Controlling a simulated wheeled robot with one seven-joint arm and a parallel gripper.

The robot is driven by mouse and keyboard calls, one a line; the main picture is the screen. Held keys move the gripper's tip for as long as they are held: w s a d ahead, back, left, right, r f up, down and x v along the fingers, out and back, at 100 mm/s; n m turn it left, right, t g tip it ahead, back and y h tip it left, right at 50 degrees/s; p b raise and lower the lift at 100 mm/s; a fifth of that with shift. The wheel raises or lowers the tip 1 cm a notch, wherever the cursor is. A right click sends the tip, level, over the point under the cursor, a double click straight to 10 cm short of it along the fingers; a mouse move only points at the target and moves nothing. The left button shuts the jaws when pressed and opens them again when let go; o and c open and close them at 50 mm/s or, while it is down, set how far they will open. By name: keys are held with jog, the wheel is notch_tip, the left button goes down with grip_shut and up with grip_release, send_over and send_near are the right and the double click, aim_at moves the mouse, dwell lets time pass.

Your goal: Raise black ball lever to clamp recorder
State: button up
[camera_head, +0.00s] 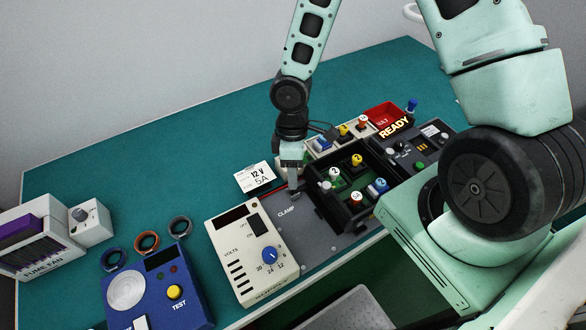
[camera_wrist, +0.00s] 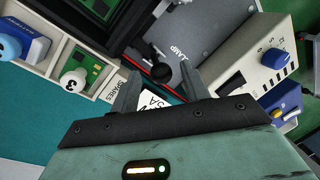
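The black ball (camera_wrist: 160,73) of the lever shows in the wrist view beside the CLAMP lettering on a grey plate (camera_wrist: 205,25). My gripper (camera_wrist: 158,84) is open, with one finger on each side of the ball; I cannot tell whether either touches it. In the head view my gripper (camera_head: 292,188) points down at the left of the black open-topped unit (camera_head: 318,205), near the CLAMP label (camera_head: 286,212), and hides the ball. The unit holds green boards with numbered knobs. I cannot tell the lever's angle.
A beige power supply (camera_head: 252,250) with a blue dial stands at the front left of the clamp plate. A 12 V 5A card (camera_head: 256,177) lies behind it. A lit READY sign (camera_head: 394,127) is behind the unit. A blue tester (camera_head: 150,290) stands left. The back-left mat (camera_head: 150,150) is clear.

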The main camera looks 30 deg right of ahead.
jog(key=v, duration=1.7)
jog(key=shift+r, duration=0.2)
jog(key=s+a+m+t+b, duration=0.2)
jog(key=s+a+b, duration=0.4)
jog(key=s, duration=1.1)
jog(key=a+m, duration=0.1)
jog(key=a, duration=0.3)
jog(key=shift+s+a+f+m+b, duration=0.25)
jog(key=shift+a+m+b, duration=0.05)
jog(key=shift+a+b, duration=0.1)
